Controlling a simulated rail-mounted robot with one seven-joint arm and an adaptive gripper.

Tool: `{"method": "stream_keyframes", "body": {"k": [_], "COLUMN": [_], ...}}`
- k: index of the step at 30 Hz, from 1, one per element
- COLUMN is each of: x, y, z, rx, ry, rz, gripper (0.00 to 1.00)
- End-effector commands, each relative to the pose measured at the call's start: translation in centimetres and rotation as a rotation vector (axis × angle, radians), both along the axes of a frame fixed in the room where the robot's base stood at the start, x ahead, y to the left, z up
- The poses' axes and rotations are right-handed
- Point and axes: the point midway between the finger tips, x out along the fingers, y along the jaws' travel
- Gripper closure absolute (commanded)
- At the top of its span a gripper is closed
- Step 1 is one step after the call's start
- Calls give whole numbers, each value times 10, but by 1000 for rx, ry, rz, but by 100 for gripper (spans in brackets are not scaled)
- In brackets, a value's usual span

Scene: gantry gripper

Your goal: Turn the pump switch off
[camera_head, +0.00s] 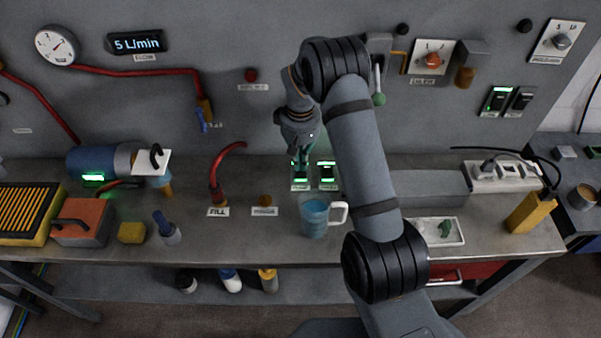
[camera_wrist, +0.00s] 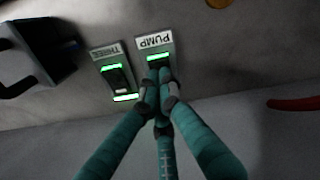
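The pump switch (camera_wrist: 157,57) is a small rocker on a light plate on the bench, with an upside-down PUMP label in the wrist view. A green light shows at its label end; the fingers hide its other end. In the head view it is the left one of two switches (camera_head: 300,184). My gripper (camera_wrist: 162,82) has teal fingers with their tips drawn together, right over the pump switch. It also shows in the head view (camera_head: 302,160), pointing down. I cannot tell whether the tips touch the rocker. Nothing shows held between them.
A second green-lit switch (camera_wrist: 117,80) stands close beside the pump switch. A blue mug (camera_head: 314,217) with a white handle stands in front of the switches. A red curved spout (camera_head: 218,180) rises to the left. A white tray (camera_head: 458,240) lies to the right.

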Motion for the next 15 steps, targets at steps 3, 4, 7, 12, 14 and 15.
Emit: {"method": "stream_keyframes", "body": {"k": [3,4,7,12,14,15], "x": [0,0,0,0,0,0], "y": [0,0,0,0,0,0], "z": [0,-1,-2,-5,-6,-6], "rx": [0,0,0,0,0,0], "ry": [0,0,0,0,0,0], "rz": [0,0,0,0,0,0], "gripper": [100,100,100,100,100,100]}}
